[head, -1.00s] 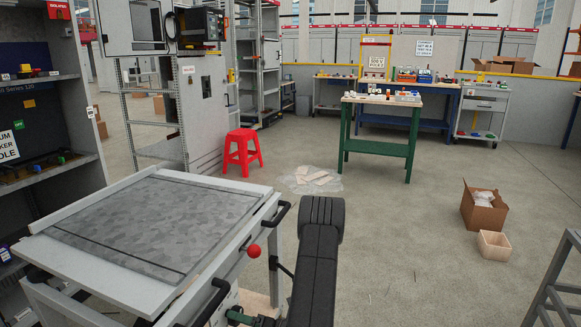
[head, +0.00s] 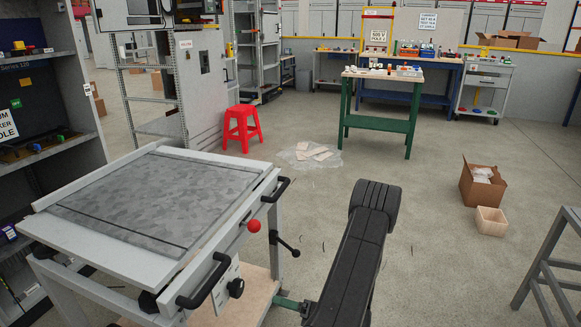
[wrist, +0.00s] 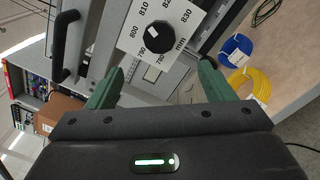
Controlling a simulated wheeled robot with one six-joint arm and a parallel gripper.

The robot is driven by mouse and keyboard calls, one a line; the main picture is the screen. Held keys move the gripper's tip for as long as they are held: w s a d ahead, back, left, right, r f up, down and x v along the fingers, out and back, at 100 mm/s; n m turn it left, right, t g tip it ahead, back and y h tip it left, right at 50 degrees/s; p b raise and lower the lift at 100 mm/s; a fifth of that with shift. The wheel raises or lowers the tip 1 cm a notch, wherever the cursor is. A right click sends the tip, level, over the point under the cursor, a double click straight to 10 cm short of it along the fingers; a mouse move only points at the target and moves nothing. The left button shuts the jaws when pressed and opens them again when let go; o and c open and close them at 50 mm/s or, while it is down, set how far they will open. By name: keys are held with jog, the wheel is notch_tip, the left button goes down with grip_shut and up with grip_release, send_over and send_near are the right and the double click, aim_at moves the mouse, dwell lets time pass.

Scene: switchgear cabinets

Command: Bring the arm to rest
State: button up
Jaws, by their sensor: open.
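My gripper (wrist: 160,84) shows in the wrist view with its two green fingers spread apart and nothing between them. Beyond the fingers is a black knob (wrist: 184,35) on a white mm scale plate (wrist: 160,20); the fingers look clear of it, though the distance is hard to tell. In the head view my black arm link slopes from right of centre down to the bottom edge, beside the grey lift trolley (head: 150,200). The same knob (head: 236,288) shows there on the trolley's front.
The trolley has black handles (head: 206,283), a red ball knob (head: 254,226) and a black lever (head: 287,244) close to my arm. Blue (wrist: 236,48) and yellow (wrist: 249,84) coils lie on its lower shelf. Open floor lies ahead; a cardboard box (head: 480,188) stands right.

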aim_at(241, 291)
jog(key=b+x, duration=0.1)
jog(key=x, duration=1.1)
jog(key=shift+a+f, duration=0.1)
jog(key=shift+a, duration=0.3)
jog(key=shift+w+a+f+n, duration=0.1)
jog(key=shift+w+a+n, duration=0.1)
jog(key=shift+a+n, duration=0.1)
jog(key=n+b, duration=0.3)
jog(key=n, duration=0.1)
jog(key=shift+d+n, duration=0.15)
jog(key=shift+n, duration=0.25)
jog(key=n+b, duration=0.3)
jog(key=n, duration=0.1)
jog(key=shift+g+h+b, duration=0.3)
jog(key=shift+g, duration=0.1)
jog(key=p+v, duration=0.1)
jog(key=v, duration=0.7)
jog(key=shift+d+n, duration=0.3)
jog(key=shift+s+r+p, duration=0.1)
jog(key=shift+r+p, duration=0.15)
jog(key=shift+p, duration=0.05)
